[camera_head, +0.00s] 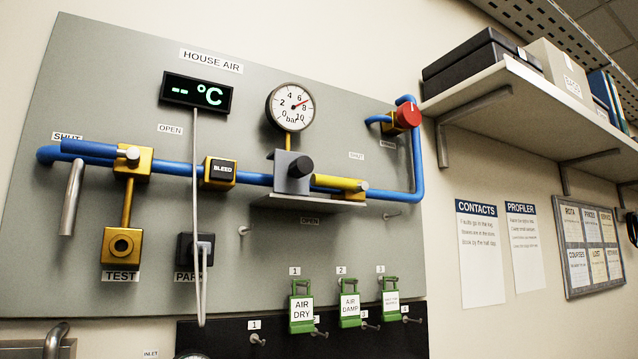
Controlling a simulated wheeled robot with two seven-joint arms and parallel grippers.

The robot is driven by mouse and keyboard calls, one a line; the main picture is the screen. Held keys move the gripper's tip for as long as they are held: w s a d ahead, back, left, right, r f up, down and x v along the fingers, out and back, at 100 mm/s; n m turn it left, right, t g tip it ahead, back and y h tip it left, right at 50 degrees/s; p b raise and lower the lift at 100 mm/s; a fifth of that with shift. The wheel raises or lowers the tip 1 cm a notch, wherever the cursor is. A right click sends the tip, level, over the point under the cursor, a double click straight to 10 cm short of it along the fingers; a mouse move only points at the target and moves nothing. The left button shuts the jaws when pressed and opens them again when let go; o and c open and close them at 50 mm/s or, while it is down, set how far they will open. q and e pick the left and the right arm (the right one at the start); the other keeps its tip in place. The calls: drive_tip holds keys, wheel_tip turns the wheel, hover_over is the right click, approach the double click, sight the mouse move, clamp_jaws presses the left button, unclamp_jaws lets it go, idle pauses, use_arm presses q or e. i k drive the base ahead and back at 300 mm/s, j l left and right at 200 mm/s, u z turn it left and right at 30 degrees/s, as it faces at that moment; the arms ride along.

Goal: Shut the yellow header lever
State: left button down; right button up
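The yellow header lever (338,183) is on the grey wall panel (70,230), right of a dark grey block with a black knob (300,166). It lies nearly level, along the blue pipe (392,193), with a pale round stub at its right end. Neither of my grippers is in view, and nothing touches the lever.
A gauge (292,107) and red knob (407,116) are above the lever. Green tags (301,308) hang below. A blue handle (92,148), BLEED block (219,173) and hanging cable (196,210) are left. A loaded shelf (500,95) juts out upper right.

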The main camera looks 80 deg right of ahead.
sight(316, 181)
drive_tip(key=z, duration=2.8)
drive_tip(key=k+l+z, duration=0.15)
drive_tip(key=z, duration=0.15)
